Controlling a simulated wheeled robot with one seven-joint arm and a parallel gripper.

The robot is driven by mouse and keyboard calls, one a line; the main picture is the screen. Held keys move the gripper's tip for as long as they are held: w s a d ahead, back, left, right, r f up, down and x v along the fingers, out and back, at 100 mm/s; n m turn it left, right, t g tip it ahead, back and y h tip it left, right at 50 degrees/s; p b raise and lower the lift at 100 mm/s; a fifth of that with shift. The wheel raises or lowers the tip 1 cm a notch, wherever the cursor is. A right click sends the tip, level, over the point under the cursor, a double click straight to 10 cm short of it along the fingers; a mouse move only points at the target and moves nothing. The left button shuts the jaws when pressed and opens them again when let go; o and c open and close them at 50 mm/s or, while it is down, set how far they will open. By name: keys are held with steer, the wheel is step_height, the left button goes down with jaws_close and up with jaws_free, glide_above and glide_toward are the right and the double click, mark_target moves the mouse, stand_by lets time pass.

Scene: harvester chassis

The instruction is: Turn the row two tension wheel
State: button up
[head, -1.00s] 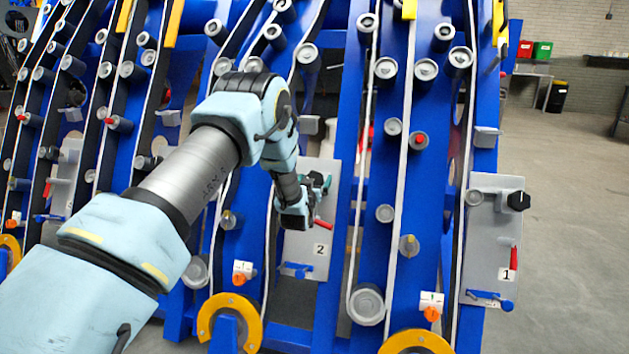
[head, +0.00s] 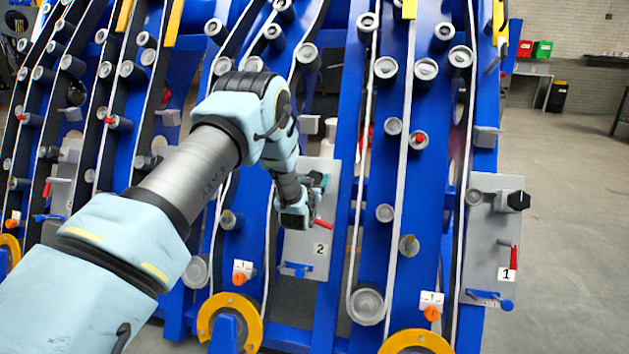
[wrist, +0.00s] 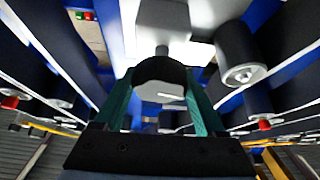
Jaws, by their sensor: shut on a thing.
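The row two plate (head: 308,246) is a grey panel with a "2" label, a red lever (head: 323,224) and a blue handle at its foot. My gripper (head: 315,181) is at the upper part of this plate and hides most of what it holds in the head view. In the wrist view, my gripper (wrist: 160,92) has its two green fingers on either side of a dark round knob, the tension wheel (wrist: 160,72), and is shut on it. The wheel has a light grey face mark and sits on a grey shaft.
The row one plate (head: 495,240) at the right carries a black knob (head: 518,200) and a red lever. Blue frames with rollers and belts stand close on both sides of my arm. Open floor (head: 570,200) lies at the right.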

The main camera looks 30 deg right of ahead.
steer(key=shift+m, duration=0.4)
steer(key=m+g+h+b, duration=0.1)
steer(key=m, duration=0.2)
steer(key=m+g+h+b, duration=0.1)
steer(key=m+g+b, duration=0.1)
steer(key=m, duration=0.1)
steer(key=shift+f, duration=0.1)
steer(key=m+g+b, duration=0.1)
steer(key=m+g, duration=0.1)
steer(key=m, duration=0.1)
steer(key=m+g+h, duration=0.1)
steer(key=m+g, duration=0.1)
steer(key=m, duration=0.2)
steer(key=shift+b, duration=0.35)
steer(key=shift+s+m, duration=0.1)
steer(key=shift+m, duration=0.2)
steer(key=o, duration=1.3)
